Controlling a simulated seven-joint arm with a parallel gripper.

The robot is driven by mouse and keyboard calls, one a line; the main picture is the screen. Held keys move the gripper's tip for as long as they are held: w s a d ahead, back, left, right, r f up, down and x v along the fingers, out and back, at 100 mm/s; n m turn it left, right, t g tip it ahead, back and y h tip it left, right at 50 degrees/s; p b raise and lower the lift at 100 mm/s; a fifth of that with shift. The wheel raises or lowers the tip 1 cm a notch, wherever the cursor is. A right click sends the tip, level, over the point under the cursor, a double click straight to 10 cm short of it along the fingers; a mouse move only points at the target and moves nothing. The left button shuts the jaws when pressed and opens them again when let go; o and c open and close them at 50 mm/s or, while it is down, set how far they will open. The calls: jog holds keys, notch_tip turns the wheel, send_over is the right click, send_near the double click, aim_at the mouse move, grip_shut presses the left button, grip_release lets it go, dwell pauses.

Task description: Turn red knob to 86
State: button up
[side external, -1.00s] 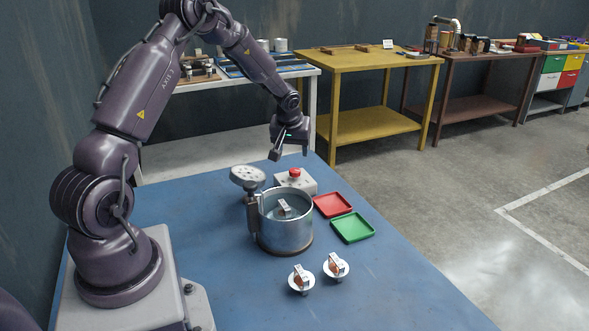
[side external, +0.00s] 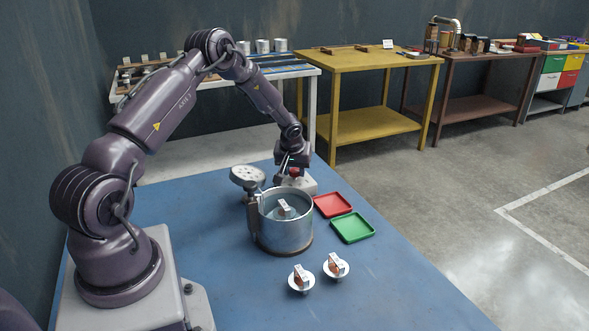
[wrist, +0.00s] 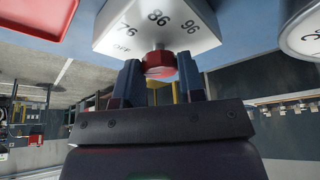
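The red knob (wrist: 159,64) sits on a grey-white box (wrist: 150,30) marked OFF, 76, 86 and 96 in the wrist view. In the side view the knob (side external: 294,171) is partly behind my gripper. My gripper (wrist: 160,68) has its two fingers apart, one on each side of the knob, with the knob near the fingertips. I cannot tell whether either finger touches it. No pointer shows on the knob, so its setting cannot be read.
A red tray (side external: 333,205) and a green tray (side external: 352,227) lie to the right.

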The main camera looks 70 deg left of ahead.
jog(key=c, duration=0.4)
jog(key=shift+o, duration=0.2)
jog(key=m, duration=0.2)
jog(key=m+t+h, duration=0.1)
jog(key=m, duration=0.1)
jog(key=shift+s+a, duration=0.15)
jog(key=shift+s, duration=0.05)
jog(key=m, duration=0.2)
jog(key=m+h, duration=0.1)
jog(key=m, duration=0.1)
jog(key=shift+a+t+h, duration=0.1)
jog(key=shift+t+h, duration=0.2)
jog(key=shift+t, duration=0.1)
jog(key=m+h, duration=0.1)
jog(key=m, duration=0.3)
jog(key=shift+a+m+h, duration=0.1)
jog(key=shift+m+h, duration=0.2)
jog(key=shift+h, duration=0.1)
jog(key=m+h, duration=0.1)
jog(key=m, duration=0.4)
jog(key=shift+a+g+h, duration=0.15)
jog(key=shift+g+h, duration=0.25)
